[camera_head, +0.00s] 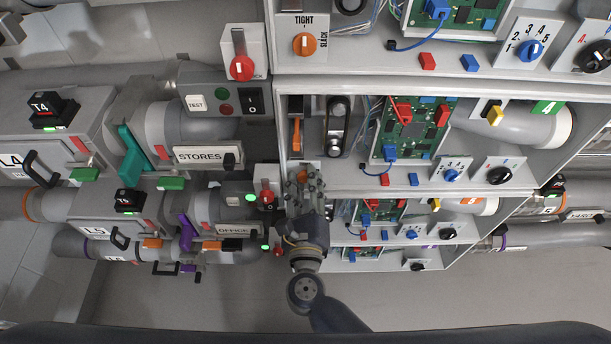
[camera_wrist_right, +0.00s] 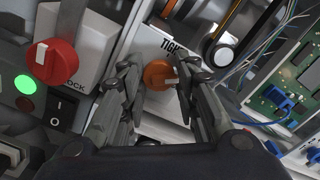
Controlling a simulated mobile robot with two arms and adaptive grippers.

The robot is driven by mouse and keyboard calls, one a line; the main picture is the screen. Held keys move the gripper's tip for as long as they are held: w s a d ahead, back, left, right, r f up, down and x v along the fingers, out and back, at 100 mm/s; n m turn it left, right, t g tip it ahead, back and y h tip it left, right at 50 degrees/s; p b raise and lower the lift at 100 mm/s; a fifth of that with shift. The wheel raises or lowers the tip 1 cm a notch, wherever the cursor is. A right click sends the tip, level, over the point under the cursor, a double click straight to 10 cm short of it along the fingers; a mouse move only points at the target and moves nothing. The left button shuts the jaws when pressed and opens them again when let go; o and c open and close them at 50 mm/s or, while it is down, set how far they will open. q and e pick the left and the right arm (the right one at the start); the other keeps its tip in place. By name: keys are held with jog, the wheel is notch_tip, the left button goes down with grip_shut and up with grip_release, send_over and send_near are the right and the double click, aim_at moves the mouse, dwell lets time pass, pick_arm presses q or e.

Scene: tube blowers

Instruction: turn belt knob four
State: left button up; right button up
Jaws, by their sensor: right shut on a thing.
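My right gripper (camera_head: 303,182) reaches up over the front of the lower racks in the head view and hides what is directly behind it. In the right wrist view its two fingers stand on either side of an orange belt knob (camera_wrist_right: 158,74) with a pale pointer mark. The right gripper is shut on this knob, under a partly hidden "TIGHT" label. Another orange knob (camera_head: 304,43), marked TIGHT and SLACK, shows free on the upper rack in the head view. No number is readable on the held knob. My left gripper is not in view.
Left of the held knob are a red lock knob (camera_wrist_right: 55,60), a lit green lamp (camera_wrist_right: 25,84) and a black switch (camera_wrist_right: 55,115). Right of it are a belt pulley (camera_wrist_right: 224,56), loose wires and a green circuit board (camera_wrist_right: 285,85). The floor (camera_head: 180,305) in front is clear.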

jog(key=n+p, duration=0.3)
jog(key=n, duration=0.2)
jog(key=shift+r+n+p, duration=0.15)
jog(key=shift+n+p, duration=0.15)
jog(key=n+p, duration=0.2)
jog(key=n, duration=0.1)
jog(key=shift+n+p, duration=0.5)
jog(key=shift+n, duration=0.8)
jog(key=shift+f, duration=0.2)
jog(key=o, duration=0.8)
jog(key=shift+s, duration=0.1)
jog(key=s, duration=1.2)
jog(key=shift+w, duration=0.1)
